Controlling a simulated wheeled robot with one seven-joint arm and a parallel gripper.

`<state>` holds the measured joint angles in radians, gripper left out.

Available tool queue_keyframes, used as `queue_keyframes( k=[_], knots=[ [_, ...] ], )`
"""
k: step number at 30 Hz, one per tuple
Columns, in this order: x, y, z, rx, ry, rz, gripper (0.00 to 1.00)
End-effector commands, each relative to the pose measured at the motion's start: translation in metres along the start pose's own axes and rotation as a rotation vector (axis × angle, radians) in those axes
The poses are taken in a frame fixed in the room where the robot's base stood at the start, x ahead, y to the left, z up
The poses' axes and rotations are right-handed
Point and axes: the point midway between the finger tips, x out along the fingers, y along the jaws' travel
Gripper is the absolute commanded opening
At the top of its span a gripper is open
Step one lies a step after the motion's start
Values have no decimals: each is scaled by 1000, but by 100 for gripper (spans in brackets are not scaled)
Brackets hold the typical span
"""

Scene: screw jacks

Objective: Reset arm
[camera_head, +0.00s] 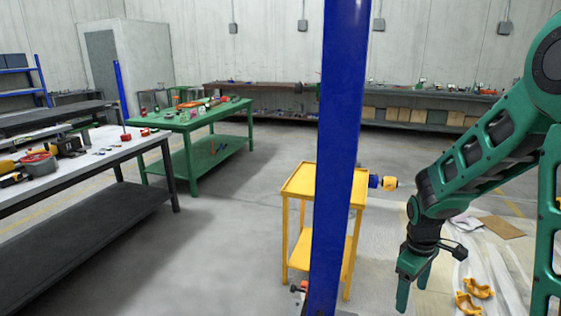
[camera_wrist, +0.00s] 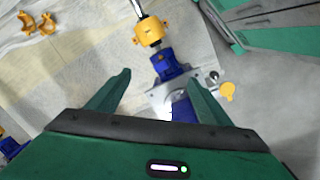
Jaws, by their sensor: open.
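My gripper (camera_head: 414,283) hangs from my green arm at the right of the head view, fingers pointing down and apart. In the wrist view my gripper (camera_wrist: 160,76) is open, with a finger at each side. Beyond and between the fingers is a blue screw jack part (camera_wrist: 166,64) with a yellow collar (camera_wrist: 148,31) and a metal rod. Its lower end is partly hidden by my gripper body. I cannot tell its distance; no finger is seen closed on it. A blue and yellow jack part (camera_head: 388,183) shows right of the post in the head view.
A blue post (camera_head: 338,140) stands before a yellow cart (camera_head: 298,187). Yellow pieces (camera_head: 477,290) lie on a pale sheet on the floor, also in the wrist view (camera_wrist: 38,23). Green (camera_head: 180,122) and grey (camera_head: 95,152) workbenches stand left. The floor between is clear.

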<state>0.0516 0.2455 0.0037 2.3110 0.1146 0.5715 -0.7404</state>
Motion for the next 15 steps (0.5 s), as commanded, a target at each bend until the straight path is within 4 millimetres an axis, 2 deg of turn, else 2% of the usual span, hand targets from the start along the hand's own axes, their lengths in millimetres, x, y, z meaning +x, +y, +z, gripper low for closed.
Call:
queue_keyframes(
  k=[1,6,11,15],
  knots=[
    [-16,2,16,68,1,6,73],
    [-55,1,69,304,-6,6,73],
    [-86,-10,118,528,-7,-4,73],
    [-107,-27,158,720,-4,-23,73]
  ],
)
